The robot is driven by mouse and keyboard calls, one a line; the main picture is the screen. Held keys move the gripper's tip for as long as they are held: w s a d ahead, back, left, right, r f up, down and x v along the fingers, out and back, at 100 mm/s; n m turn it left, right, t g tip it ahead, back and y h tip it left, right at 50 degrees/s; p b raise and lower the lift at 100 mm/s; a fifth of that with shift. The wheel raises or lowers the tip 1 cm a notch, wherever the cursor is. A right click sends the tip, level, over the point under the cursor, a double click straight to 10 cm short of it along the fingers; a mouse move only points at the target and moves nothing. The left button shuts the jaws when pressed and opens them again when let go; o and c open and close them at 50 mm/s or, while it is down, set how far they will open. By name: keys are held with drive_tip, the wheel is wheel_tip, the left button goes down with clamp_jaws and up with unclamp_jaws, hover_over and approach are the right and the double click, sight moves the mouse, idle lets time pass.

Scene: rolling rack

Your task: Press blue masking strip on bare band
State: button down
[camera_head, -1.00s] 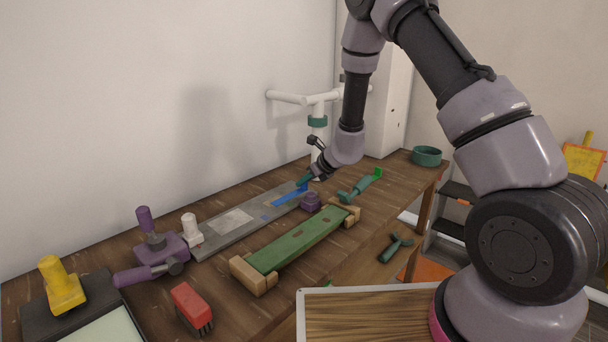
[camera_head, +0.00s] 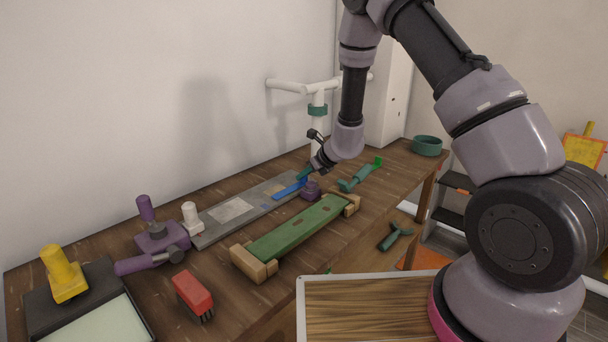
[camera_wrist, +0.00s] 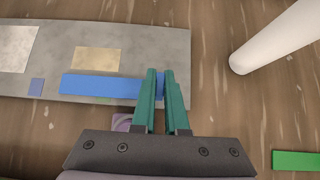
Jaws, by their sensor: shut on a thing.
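My gripper (camera_wrist: 162,100) has its teal fingers shut on the right end of the blue masking strip (camera_wrist: 105,86). In the head view the gripper (camera_head: 303,175) is over the far right end of the grey board, with the strip (camera_head: 288,190) beneath it. The strip runs lengthwise near the board's front edge. A tan patch (camera_wrist: 97,58), possibly the bare band, lies uncovered behind the strip, with a narrow grey gap between. I cannot tell whether the strip touches the board. The strip's end is partly hidden by the fingers.
The grey board (camera_wrist: 150,45) also carries a pale patch (camera_wrist: 14,48) and a small blue square (camera_wrist: 37,86). A purple block (camera_head: 310,190) stands close in front of the gripper. A white post stand (camera_head: 317,125) rises behind. A green bar (camera_head: 300,228) on wooden blocks lies in front.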

drive_tip(key=c, duration=0.9)
unclamp_jaws()
drive_tip(key=shift+o, duration=0.2)
drive_tip(key=v, duration=1.1)
